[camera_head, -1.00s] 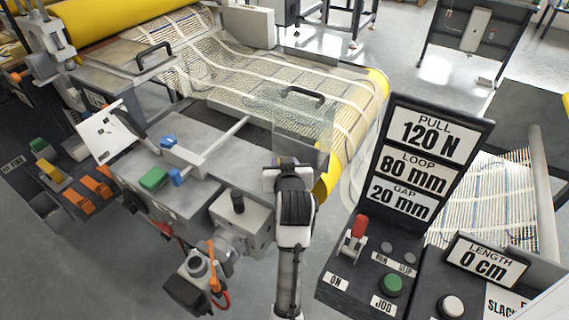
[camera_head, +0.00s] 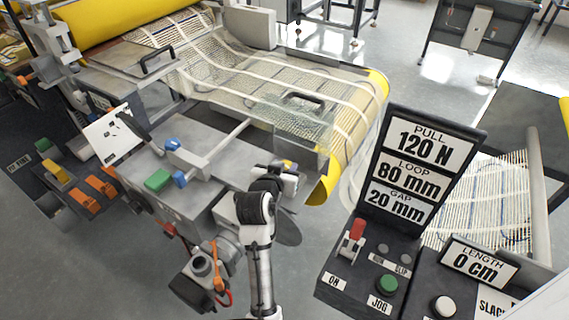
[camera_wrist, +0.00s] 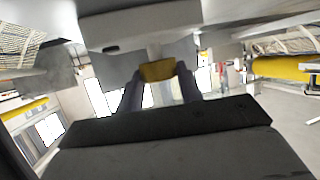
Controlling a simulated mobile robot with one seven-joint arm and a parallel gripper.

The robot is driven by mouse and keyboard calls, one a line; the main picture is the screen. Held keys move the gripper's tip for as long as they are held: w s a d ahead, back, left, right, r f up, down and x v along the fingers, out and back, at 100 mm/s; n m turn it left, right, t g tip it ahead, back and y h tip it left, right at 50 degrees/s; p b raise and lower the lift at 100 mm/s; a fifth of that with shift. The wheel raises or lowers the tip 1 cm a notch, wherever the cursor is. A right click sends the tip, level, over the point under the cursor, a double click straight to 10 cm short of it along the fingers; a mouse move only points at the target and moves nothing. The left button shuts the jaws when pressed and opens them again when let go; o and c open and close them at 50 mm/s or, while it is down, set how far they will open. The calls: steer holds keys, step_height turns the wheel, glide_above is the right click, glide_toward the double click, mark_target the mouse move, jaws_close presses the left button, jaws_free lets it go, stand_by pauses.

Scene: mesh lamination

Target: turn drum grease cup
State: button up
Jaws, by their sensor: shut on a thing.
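The grease cup (camera_wrist: 158,71) is a small yellow cap in the wrist view, joined to a short pale stem on a grey part. The two dark fingers of my gripper (camera_wrist: 158,84) stand on either side of it and are shut on it. In the head view my gripper (camera_head: 287,170) is at the near end of the roller, beside the grey machine bed. A small yellow patch shows at its tip; the rest of the cup is hidden there. The yellow drum (camera_head: 338,165) carries the mesh around its edge.
A control panel (camera_head: 365,260) with a red lever and green button stands close on the right. A green block (camera_head: 158,180) and blue knobs sit on the bed to the left. Mesh (camera_head: 290,80) covers the bed behind; grey floor lies beyond.

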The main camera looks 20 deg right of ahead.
steer(key=shift+w+r+m+g+h, duration=0.15)
steer(key=shift+m+g+h, duration=0.25)
steer(key=shift+m+h, duration=0.2)
steer(key=o, duration=1)
steer(key=v, duration=1.3)
steer(key=shift+a, duration=0.5)
